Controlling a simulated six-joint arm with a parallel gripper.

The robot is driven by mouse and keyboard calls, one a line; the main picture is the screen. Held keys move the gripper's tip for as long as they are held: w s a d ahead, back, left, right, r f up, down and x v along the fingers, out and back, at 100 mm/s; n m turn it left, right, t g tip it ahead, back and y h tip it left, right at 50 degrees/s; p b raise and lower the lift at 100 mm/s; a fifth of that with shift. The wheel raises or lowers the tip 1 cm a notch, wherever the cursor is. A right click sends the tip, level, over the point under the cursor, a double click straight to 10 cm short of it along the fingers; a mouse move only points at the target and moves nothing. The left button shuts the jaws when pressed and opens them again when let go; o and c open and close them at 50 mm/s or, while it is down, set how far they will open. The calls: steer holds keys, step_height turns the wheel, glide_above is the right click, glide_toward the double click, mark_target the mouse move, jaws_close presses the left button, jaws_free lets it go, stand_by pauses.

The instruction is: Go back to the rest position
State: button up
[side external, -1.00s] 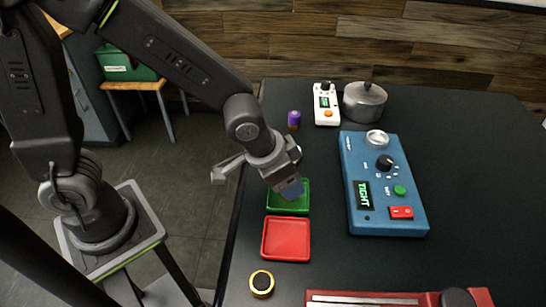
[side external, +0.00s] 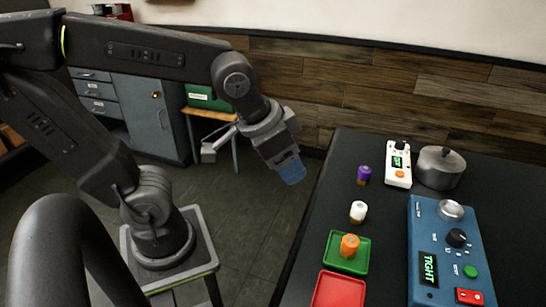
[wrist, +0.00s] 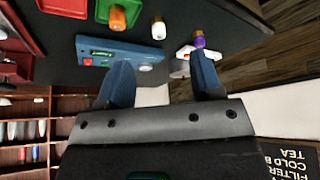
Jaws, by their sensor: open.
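My gripper (side external: 292,172) hangs in the air left of the black table, pointing down and slightly right. It holds nothing. In the wrist view its two blue fingers (wrist: 162,80) stand apart with a clear gap between them. An orange-topped piece (side external: 349,245) sits in the green tray (side external: 335,262), apart from my gripper. The orange piece also shows in the wrist view (wrist: 117,18), at the top.
The table holds a red tray (side external: 338,292), a white-topped piece (side external: 358,211), a purple-topped piece (side external: 364,175), a white device (side external: 398,165), a metal pot (side external: 439,168) and a blue control box (side external: 445,255) reading "TIGHT". A green case (side external: 208,98) stands behind my arm. Air around my gripper is clear.

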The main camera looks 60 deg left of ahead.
steer(key=shift+n+y, duration=0.3)
steer(key=shift+n, duration=0.4)
steer(key=s+a, duration=0.3)
steer(key=shift+s+a+r, duration=0.2)
steer(key=shift+a+r, duration=0.05)
